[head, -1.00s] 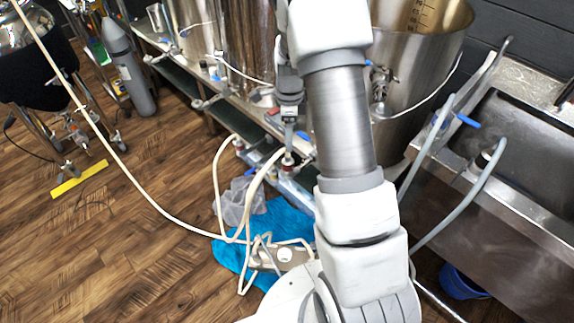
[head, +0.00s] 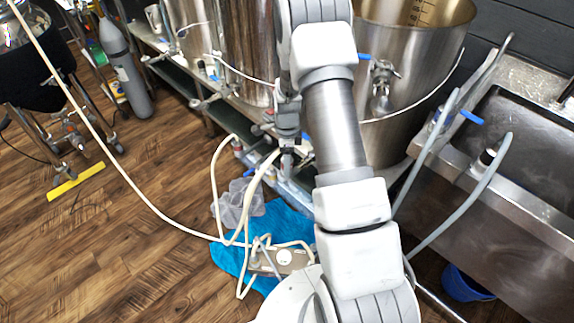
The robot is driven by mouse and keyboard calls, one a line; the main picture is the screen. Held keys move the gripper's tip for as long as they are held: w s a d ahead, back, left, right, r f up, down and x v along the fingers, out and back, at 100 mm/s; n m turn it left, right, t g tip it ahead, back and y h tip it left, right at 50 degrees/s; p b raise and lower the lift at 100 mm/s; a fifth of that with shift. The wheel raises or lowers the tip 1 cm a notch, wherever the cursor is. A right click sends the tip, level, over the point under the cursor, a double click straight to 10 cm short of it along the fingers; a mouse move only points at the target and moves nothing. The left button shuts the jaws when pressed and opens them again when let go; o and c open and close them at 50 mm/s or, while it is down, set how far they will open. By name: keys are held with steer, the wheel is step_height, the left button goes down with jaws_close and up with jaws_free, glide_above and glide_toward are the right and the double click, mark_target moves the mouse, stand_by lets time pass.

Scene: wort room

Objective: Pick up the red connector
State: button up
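My gripper (head: 290,142) points down in the middle of the head view, in front of the steel kettles and at the end of the low shelf. It is small and dark here, and I cannot tell whether its fingers are open or shut. I cannot make out the red connector clearly. The spot at the fingertips, where a pale hose (head: 262,168) ends, is largely covered by the gripper. A second hose end by the shelf edge has a small reddish fitting (head: 237,147).
Steel kettles (head: 240,60) stand on the shelf behind my gripper. A sink (head: 530,125) with grey hoses is at right. A blue cloth (head: 285,225), clear plastic containers (head: 238,204) and a pump (head: 282,259) lie on the floor below.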

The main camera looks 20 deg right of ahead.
jaws_close()
stand_by(0.4)
steer(key=shift+r, duration=0.15)
steer(key=shift+r, duration=0.55)
step_height(320, 180, up, 3)
steer(key=shift+r+p, duration=0.1)
steer(key=shift+p, duration=0.5)
steer(key=s+d+r+p, duration=0.1)
steer(key=s+d+r, duration=0.5)
steer(key=d, duration=0.3)
steer(key=shift+s+r, duration=0.25)
steer(key=shift+s, duration=0.4)
steer(key=shift+r+p, duration=1.95)
steer(key=shift+r, duration=0.3)
